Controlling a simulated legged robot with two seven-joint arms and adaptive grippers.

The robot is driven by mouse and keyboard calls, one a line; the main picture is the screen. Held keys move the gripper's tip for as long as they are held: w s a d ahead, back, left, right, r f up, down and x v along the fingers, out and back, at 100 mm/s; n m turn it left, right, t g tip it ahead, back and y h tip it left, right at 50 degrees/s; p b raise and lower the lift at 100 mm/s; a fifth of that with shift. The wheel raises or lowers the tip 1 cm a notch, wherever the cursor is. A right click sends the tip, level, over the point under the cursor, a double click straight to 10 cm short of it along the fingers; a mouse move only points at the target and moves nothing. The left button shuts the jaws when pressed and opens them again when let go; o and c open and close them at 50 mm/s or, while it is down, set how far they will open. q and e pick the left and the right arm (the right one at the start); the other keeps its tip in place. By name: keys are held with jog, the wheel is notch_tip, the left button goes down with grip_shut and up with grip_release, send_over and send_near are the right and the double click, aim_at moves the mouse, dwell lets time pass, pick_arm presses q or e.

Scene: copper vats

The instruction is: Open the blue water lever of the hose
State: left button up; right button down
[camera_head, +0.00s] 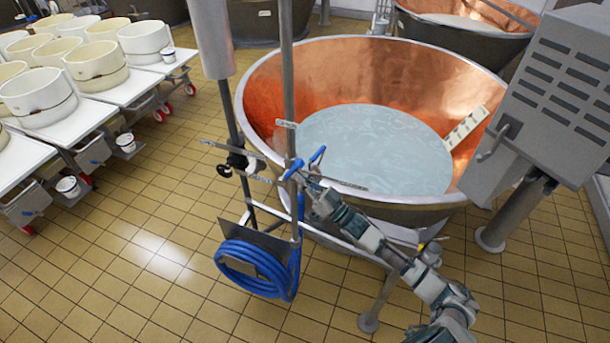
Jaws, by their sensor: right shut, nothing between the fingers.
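The blue hose (252,262) hangs coiled on a metal holder on the stand in front of the copper vat. Above it, on the pipe, are two small blue levers, a left one (292,169) and a right one (317,155). I cannot tell which of them is the water lever of the hose. My right arm reaches in from the lower right. My right gripper (306,181) is shut and empty, just below and beside the levers. Whether it touches one is too small to tell. My left gripper is out of view.
The copper vat (375,72) with pale liquid stands right behind the pipes. Upright pipes (288,85) rise by the levers. A grey vented box (560,85) is at the right. White tables (110,88) with round moulds stand at the left. The tiled floor between is clear.

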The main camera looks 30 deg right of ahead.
aim_at(293, 171)
jog(key=r+p, duration=0.1)
jog(key=w+r+g+p, duration=0.1)
jog(key=p, duration=0.1)
jog(key=shift+a+h, duration=0.3)
jog(key=shift+a, duration=0.1)
jog(key=shift+w+a+r+p, duration=0.1)
jog(key=shift+w+a+p, duration=0.15)
jog(key=shift+p, duration=0.4)
jog(key=shift+w+a+r+p, duration=0.25)
jog(key=shift+w+a+p, duration=0.05)
jog(key=shift+w+a, duration=0.15)
